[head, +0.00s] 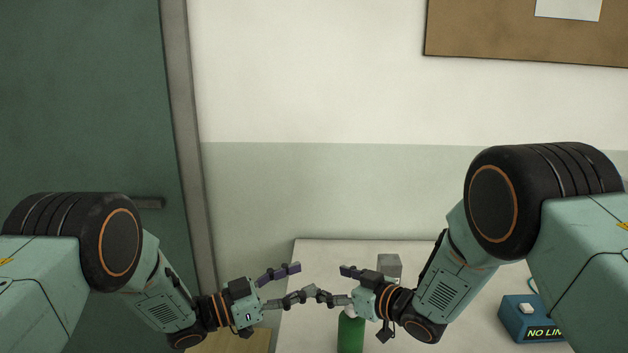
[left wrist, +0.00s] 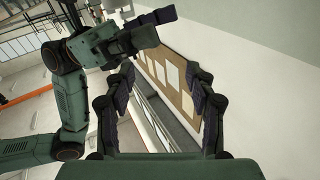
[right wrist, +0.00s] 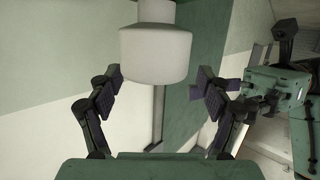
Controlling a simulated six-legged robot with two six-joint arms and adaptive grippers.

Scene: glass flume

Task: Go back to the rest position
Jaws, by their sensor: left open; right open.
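My left gripper (head: 306,280) is open and empty, pointing right, low in the middle of the head view. Its two fingers stand apart in the left wrist view (left wrist: 160,88). My right gripper (head: 334,284) is open and points left toward it; the fingertips of the two are close together. Its fingers are also apart in the right wrist view (right wrist: 158,90). A white cylindrical part (right wrist: 155,52) shows close at the top there, with nothing gripping it. I cannot tell for sure whether it is the pale top of the green bottle (head: 350,336).
The green bottle stands just under my right gripper on a pale table (head: 320,255). A grey block (head: 389,266) is behind that gripper, partly hidden. A blue box with a lit display (head: 528,318) is at the right. A wooden surface (head: 235,342) lies at lower left.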

